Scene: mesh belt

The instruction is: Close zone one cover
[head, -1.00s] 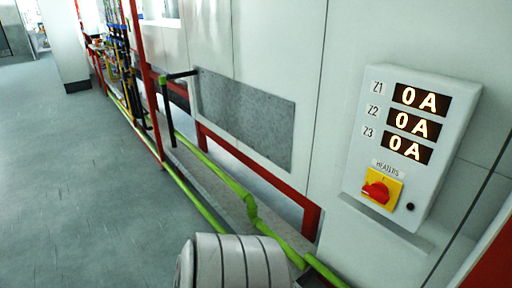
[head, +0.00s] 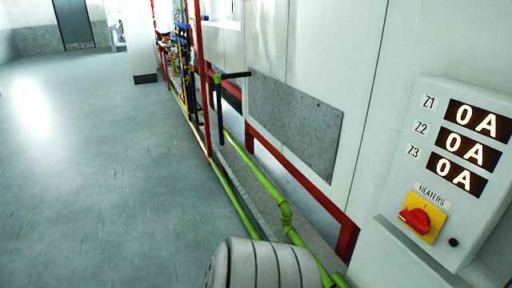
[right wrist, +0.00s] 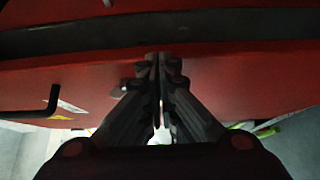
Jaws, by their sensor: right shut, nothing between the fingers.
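I cannot make out a cover marked as zone one in either view. The heater control box (head: 408,195) is on the wall at the right of the head view. Its Z1 display (head: 477,121) reads 0 A, as do those for Z2 and Z3. My right gripper (right wrist: 159,62) is shut and empty in the right wrist view, close to a red surface (right wrist: 235,72). I cannot tell whether it touches it. A black bent handle (right wrist: 35,114) shows at the left there. My left gripper is not in view.
A red rotary switch (head: 415,221) is on the box. Green pipes (head: 262,178) and a red frame (head: 300,178) run along the wall below a grey panel (head: 295,120). The floor (head: 110,180) at the left is clear.

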